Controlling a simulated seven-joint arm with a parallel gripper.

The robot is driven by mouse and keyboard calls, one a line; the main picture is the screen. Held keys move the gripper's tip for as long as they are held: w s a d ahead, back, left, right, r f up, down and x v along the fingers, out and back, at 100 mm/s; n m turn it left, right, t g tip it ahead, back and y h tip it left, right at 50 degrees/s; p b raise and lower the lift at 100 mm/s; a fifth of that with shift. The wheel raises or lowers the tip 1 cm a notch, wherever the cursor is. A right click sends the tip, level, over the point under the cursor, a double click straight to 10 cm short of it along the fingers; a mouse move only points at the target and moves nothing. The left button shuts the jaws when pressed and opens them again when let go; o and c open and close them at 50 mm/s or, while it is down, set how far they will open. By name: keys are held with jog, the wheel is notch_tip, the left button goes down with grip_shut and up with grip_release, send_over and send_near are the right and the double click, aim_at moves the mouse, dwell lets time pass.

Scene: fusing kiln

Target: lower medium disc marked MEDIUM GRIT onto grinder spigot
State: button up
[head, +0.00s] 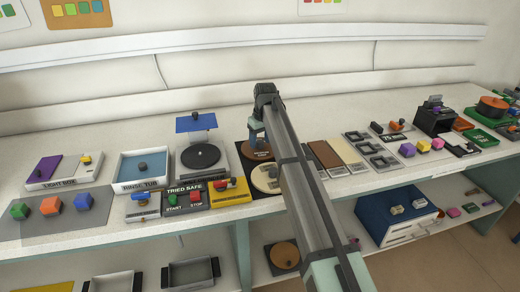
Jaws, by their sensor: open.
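The grinder (219,172) has a grey base and a round black plate, with a small upright spigot (201,151) at its centre. Right of it, a brown disc (262,154) and a cream disc (264,178) lie on dark bases. Their lettering is too small to read, so I cannot tell which is MEDIUM GRIT. My gripper (257,143) is open and points down over the brown disc, right of the grinder. The arm hides part of the right side of both discs. I cannot tell whether the fingers touch the disc.
A blue panel (190,122) stands behind the grinder. The rinse tub (142,184) is to its left; the switch box (186,187) and a yellow block (238,194) stand in front. Brown and cream slabs (325,154) lie right of my arm. The bench behind is clear.

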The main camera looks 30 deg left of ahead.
jog(key=shift+c, duration=0.2)
grip_shut()
dwell(0.3)
jog(key=shift+r, duration=0.2)
